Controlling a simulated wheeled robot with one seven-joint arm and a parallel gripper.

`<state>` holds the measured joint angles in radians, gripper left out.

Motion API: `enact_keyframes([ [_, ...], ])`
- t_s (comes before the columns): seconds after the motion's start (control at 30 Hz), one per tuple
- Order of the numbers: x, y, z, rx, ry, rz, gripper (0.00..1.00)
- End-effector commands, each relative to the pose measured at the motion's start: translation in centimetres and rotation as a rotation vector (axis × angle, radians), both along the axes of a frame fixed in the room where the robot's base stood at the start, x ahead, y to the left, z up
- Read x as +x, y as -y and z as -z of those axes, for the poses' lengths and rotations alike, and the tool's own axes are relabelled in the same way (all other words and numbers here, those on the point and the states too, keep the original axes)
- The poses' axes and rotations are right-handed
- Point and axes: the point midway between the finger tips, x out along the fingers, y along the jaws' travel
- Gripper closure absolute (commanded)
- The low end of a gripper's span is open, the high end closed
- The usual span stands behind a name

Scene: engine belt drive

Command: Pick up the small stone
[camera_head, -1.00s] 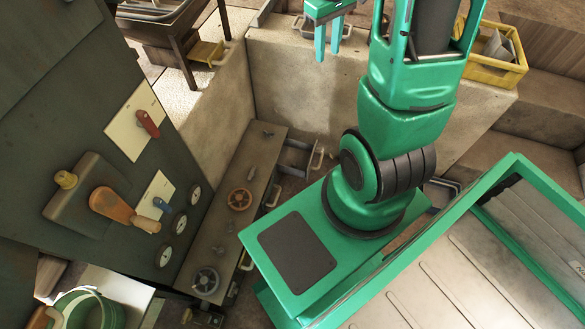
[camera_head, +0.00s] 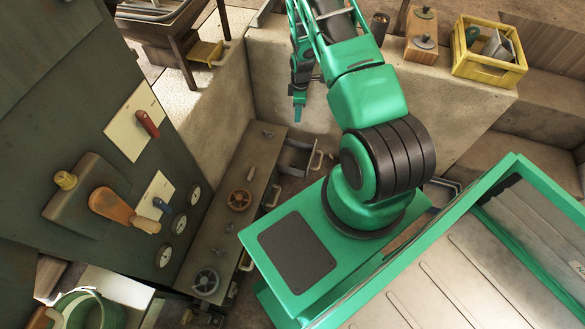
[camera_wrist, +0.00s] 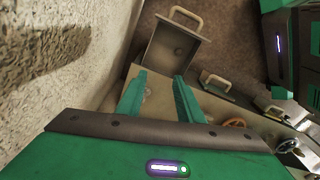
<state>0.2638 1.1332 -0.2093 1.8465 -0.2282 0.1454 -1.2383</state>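A small dark roundish thing (camera_wrist: 178,52) lies inside an open drawer (camera_wrist: 158,62) in the wrist view. It may be the small stone, but it is too small to be sure. The same drawer stands pulled out at the far end of the bench in the head view (camera_head: 287,158), where its inside is hard to see. My gripper (camera_wrist: 158,92) is open and empty, with its two green fingers apart and pointing toward the drawer. In the head view my gripper (camera_head: 299,108) hangs above the drawer, near the wall.
A narrow bench (camera_head: 232,215) with small handwheels runs beside the dark gauge panel (camera_head: 95,130). A concrete wall (camera_wrist: 85,75) is close on the left in the wrist view. A yellow crate (camera_head: 488,70) and a wooden block (camera_head: 421,36) stand on the ledge.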

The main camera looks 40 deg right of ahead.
Motion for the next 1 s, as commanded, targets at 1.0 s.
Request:
enact_keyframes([
  [1.0, -5.8, -4.8, 25.1, 0.077, 0.042, -0.329, 0.67],
])
